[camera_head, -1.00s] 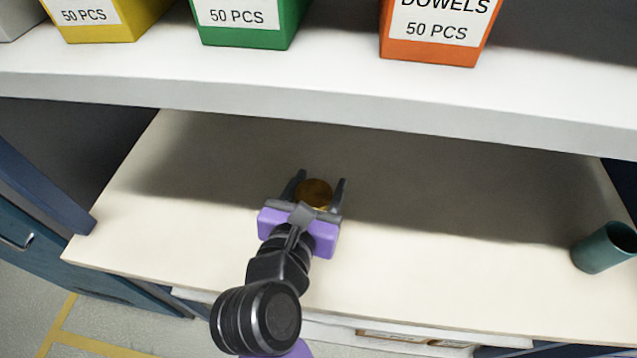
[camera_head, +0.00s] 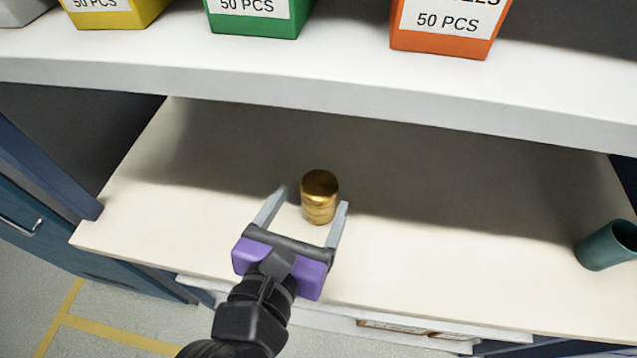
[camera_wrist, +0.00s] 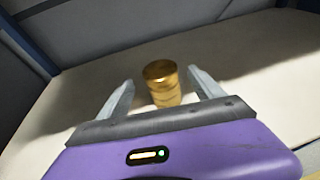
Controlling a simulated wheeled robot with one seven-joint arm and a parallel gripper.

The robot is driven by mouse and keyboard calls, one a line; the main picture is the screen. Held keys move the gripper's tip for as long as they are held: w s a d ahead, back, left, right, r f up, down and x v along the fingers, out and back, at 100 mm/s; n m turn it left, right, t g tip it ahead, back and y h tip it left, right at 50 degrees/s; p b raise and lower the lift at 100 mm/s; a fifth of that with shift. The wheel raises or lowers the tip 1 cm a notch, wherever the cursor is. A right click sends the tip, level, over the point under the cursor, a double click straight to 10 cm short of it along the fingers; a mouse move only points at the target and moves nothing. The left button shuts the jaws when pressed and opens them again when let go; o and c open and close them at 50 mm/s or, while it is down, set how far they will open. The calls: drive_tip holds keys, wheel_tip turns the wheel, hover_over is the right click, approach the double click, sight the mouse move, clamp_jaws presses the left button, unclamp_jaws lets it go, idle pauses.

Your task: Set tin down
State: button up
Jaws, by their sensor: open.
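The tin (camera_head: 320,198) is a small gold cylinder standing upright on the cream worktop (camera_head: 450,265), below the white shelf. My gripper (camera_head: 313,198), with a purple body and grey fingers, is open. Its fingertips are on either side of the tin's near part, with a gap to the tin on each side. In the wrist view the tin (camera_wrist: 162,84) stands upright just beyond and between the spread fingers (camera_wrist: 160,82). Nothing is held.
A white shelf (camera_head: 330,88) runs above the back of the worktop and bears yellow, green and orange bins (camera_head: 448,30). The worktop between tin and cup is clear.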

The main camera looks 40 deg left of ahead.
drive_tip(key=shift+v, duration=1.9)
drive_tip(key=s+a+r+m+y, duration=0.1)
drive_tip(key=a+r+m+y, duration=0.3)
drive_tip(key=m, duration=0.4)
drive_tip(key=d+f+m+t+h, duration=0.1)
drive_tip(key=d+f+m, duration=0.2)
drive_tip(key=d+m, duration=0.85)
drive_tip(key=d+f+m+t, duration=0.2)
drive_tip(key=d+f+m, duration=0.2)
drive_tip(key=d+m, duration=0.75)
drive_tip(key=s+d+f+m+h, duration=0.2)
drive_tip(key=s+d+m+h, duration=0.2)
drive_tip(key=d, duration=0.5)
drive_tip(key=s+d+f+m+g+h, duration=0.1)
drive_tip(key=s+d+f+m+h, duration=0.2)
drive_tip(key=s+d+m+h, duration=0.2)
drive_tip(key=s+d, duration=0.3)
drive_tip(key=d, duration=0.2)
drive_tip(key=shift+d+f+m+g, duration=0.3)
drive_tip(key=shift+m, duration=0.1)
